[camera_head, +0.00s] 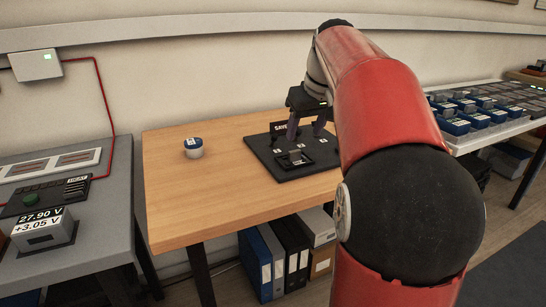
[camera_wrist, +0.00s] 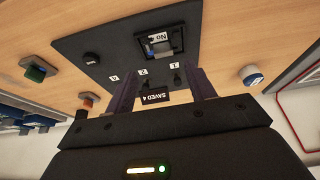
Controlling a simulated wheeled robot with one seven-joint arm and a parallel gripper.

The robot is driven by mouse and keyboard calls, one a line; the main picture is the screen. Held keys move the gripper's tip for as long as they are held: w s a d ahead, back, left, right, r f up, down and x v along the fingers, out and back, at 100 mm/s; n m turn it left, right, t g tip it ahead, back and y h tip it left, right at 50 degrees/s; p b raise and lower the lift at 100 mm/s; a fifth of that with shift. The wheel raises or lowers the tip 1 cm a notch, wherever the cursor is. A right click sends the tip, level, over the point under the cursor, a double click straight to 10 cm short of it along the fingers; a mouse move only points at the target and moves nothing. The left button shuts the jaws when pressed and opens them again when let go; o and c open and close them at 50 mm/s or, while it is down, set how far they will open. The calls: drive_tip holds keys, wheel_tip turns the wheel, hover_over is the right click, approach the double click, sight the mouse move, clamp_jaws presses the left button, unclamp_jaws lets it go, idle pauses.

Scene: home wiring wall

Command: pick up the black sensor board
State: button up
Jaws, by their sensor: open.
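A flat black board (camera_head: 262,153) lies on the wooden table; it also shows in the wrist view (camera_wrist: 75,42). It carries white number tags, a sign reading "SAVED 4" (camera_wrist: 154,97) and a small framed unit (camera_head: 296,158) with a screen. A small round black piece (camera_wrist: 91,58) sits on it near the tag 4. I cannot tell which black part is the sensor board. My gripper (camera_head: 306,130) is open over the back of the black board, its two fingers apart on either side of the sign in the wrist view (camera_wrist: 162,75). I see nothing held.
A white pot with a blue top (camera_head: 193,148) stands left on the table. The wrist view shows green (camera_wrist: 37,70) and orange (camera_wrist: 88,100) pieces beside the board. A grey bench with a meter (camera_head: 43,231) is left; a bench of blue boxes (camera_head: 465,123) is right.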

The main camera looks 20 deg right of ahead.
sight(295, 151)
drive_tip(key=x, duration=0.7)
drive_tip(key=shift+w+a+f, duration=0.15)
drive_tip(key=shift+w+a, duration=0.05)
drive_tip(key=shift+a, duration=0.05)
drive_tip(key=c, duration=1.1)
drive_tip(key=shift+c, duration=0.2)
